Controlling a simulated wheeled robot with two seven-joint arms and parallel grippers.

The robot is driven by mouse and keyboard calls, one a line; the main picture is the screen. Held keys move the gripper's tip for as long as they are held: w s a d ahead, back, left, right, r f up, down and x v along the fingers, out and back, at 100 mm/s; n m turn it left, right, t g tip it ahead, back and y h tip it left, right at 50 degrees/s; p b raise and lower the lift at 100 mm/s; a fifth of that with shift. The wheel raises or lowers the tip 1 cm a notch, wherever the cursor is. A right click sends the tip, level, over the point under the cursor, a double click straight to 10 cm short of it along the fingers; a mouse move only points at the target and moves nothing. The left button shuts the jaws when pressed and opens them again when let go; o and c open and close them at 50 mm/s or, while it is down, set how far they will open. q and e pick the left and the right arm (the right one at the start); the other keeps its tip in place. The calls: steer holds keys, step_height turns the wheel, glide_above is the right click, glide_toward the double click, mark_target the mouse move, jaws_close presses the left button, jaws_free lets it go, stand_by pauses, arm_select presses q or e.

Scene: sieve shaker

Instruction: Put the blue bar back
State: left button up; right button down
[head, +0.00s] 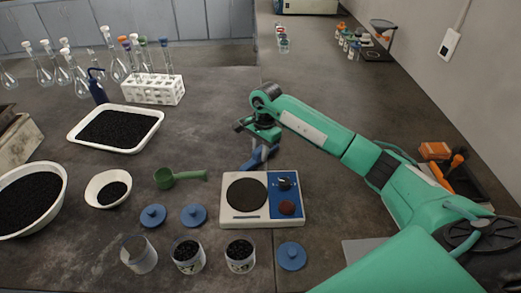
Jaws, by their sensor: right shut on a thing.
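The blue bar (257,158) is a small blue piece just behind the white and blue device (234,207), below my right gripper (262,142). My right gripper reaches in from the right on its green arm and is shut on the blue bar. The jaws partly hide the bar, and I cannot tell whether the bar touches the table. The device has a dark round plate, a black knob and a red knob. My left gripper is not in view.
In front of the device are two jars of black grains (188,255), an empty jar (139,254) and blue lids (194,216). A green scoop (178,178), a white bowl (96,190) and a white tray (157,115) are left. The table behind my gripper is clear.

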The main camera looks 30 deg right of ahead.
stand_by(0.3)
steer(key=shift+f, duration=0.1)
steer(key=c, duration=1.2)
jaws_free()
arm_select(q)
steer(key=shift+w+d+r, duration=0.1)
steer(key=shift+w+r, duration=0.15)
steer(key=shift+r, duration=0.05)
arm_select(e)
steer(key=shift+w+d+r, duration=0.1)
steer(key=shift+r, duration=0.55)
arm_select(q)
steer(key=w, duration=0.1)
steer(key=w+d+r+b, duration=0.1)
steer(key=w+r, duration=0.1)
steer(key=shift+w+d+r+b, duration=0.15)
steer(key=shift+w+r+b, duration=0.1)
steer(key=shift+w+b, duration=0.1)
arm_select(e)
step_height(320, 180, up, 11)
steer(key=d, duration=0.1)
steer(key=shift+w, duration=0.15)
